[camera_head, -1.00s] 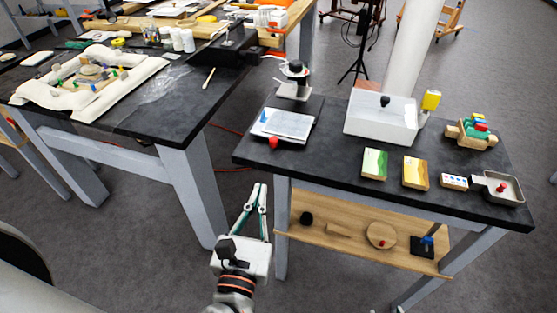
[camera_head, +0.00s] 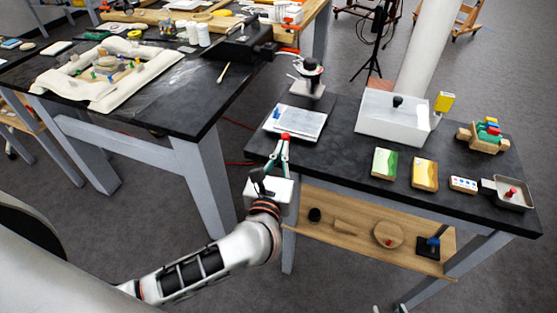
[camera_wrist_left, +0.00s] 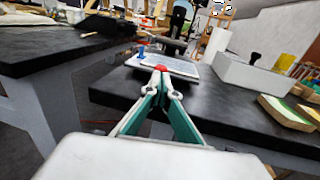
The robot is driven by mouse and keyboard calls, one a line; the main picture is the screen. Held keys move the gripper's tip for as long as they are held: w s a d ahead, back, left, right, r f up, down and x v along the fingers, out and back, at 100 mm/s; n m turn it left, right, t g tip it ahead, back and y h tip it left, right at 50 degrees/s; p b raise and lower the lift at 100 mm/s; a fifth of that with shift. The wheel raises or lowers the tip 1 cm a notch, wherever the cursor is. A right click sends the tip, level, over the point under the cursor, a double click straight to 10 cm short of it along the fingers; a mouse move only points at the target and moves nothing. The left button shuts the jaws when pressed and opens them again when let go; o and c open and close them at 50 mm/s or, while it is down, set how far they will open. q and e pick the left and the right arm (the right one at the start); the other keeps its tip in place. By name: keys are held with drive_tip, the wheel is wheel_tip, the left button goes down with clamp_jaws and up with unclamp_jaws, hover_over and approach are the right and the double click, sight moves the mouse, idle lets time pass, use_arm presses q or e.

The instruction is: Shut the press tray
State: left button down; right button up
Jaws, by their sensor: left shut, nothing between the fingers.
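The press tray (camera_head: 300,122) is a flat light plate with a dark rim, sticking out in front of the small press (camera_head: 307,77) on the right-hand table. A red knob (camera_head: 285,136) sits at its front edge. My left gripper (camera_head: 284,147) is shut and empty, with its fingertips at the knob, seemingly touching its near side. In the left wrist view the tray (camera_wrist_left: 180,66) lies straight ahead, with the red knob (camera_wrist_left: 161,68) right at the tips of the shut fingers (camera_wrist_left: 160,74). The fingers partly hide the knob. My right gripper is not in view.
A white box with a black knob (camera_head: 390,118), several small coloured boxes (camera_head: 384,163) and a metal pan (camera_head: 511,194) stand right of the tray. A wooden shelf (camera_head: 355,230) is below. A second dark table (camera_head: 165,110) stands left across a gap.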

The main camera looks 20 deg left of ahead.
sight(292, 133)
use_arm(q)
drive_tip(key=shift+w, duration=0.3)
drive_tip(key=w+b, duration=0.1)
drive_tip(key=w, duration=0.5)
drive_tip(key=shift+w+d+f, duration=0.1)
drive_tip(key=shift+w, duration=0.7)
